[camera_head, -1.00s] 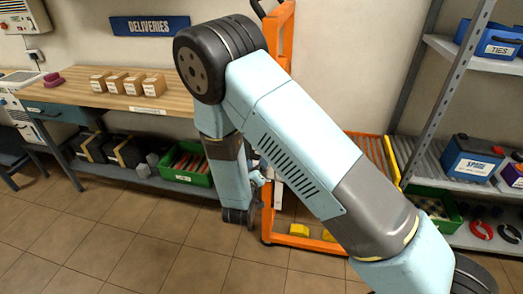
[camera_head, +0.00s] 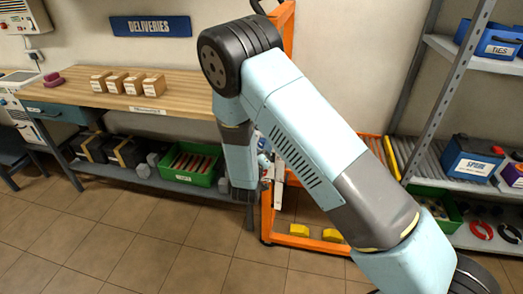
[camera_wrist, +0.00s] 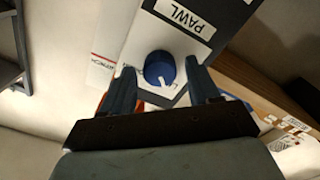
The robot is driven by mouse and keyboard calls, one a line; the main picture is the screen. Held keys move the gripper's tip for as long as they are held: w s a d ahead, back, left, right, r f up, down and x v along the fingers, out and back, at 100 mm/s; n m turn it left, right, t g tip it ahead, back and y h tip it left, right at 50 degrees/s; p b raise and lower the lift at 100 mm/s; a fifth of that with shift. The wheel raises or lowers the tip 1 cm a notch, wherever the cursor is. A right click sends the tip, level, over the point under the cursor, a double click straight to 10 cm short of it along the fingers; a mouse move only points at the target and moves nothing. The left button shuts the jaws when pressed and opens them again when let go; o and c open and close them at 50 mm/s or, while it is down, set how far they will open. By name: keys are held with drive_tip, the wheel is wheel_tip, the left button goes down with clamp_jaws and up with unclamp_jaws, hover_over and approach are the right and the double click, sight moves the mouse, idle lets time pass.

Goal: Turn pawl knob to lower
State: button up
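The pawl knob (camera_wrist: 160,68) is round and blue with a white pointer line, in the wrist view. It sits on a pale panel (camera_wrist: 142,42) with a black side and a white PAWL label (camera_wrist: 188,15). The pointer line faces down in the picture, slightly right. My gripper (camera_wrist: 160,73) is open, with one dark blue finger on each side of the knob. A small gap shows on both sides.
An orange frame (camera_head: 308,242) with yellow blocks (camera_head: 299,230) at its base stands behind my arm. A wooden workbench (camera_head: 60,95) with small boxes is at left, a metal shelf rack (camera_head: 420,105) at right. The tiled floor (camera_head: 150,240) in front is clear.

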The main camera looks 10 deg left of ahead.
drive_tip(key=c, duration=0.9)
drive_tip(key=shift+m, duration=0.3)
drive_tip(key=m, duration=0.3)
drive_tip(key=shift+m, duration=0.3)
drive_tip(key=m, duration=0.4)
drive_tip(key=shift+a, duration=0.1)
drive_tip(key=m, duration=0.5)
drive_tip(key=shift+f, duration=0.1)
drive_tip(key=shift+s+m, duration=0.1)
drive_tip(key=shift+m, duration=2.2)
